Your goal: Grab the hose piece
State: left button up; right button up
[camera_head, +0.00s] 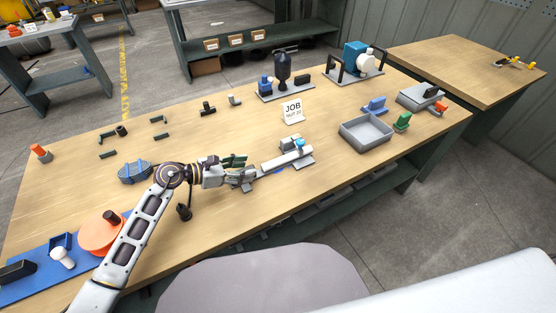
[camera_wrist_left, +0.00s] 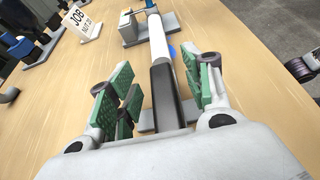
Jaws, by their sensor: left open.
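A dark, tube-like piece, apparently the hose piece (camera_wrist_left: 166,95), lies in line with a white tube (camera_wrist_left: 158,45) in the left wrist view. The white tube also shows in the head view (camera_head: 283,160), on a grey stand with a blue part. My left gripper (camera_head: 246,174) is low over the workbench at the near end of this line. In the left wrist view its green-padded fingers (camera_wrist_left: 165,80) are open, one on each side of the dark piece, with gaps visible. The fingers partly hide the piece in the head view. My right gripper is not in view.
A JOB sign (camera_head: 292,111) stands behind the stand. Pump units stand at the back. The bench (camera_head: 235,135) is clear between the gripper and the sign.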

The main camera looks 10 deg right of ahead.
aim_at(250, 167)
pick_arm(q)
jog(key=shift+x, duration=1.65)
jog(key=shift+c, duration=0.4)
grip_shut()
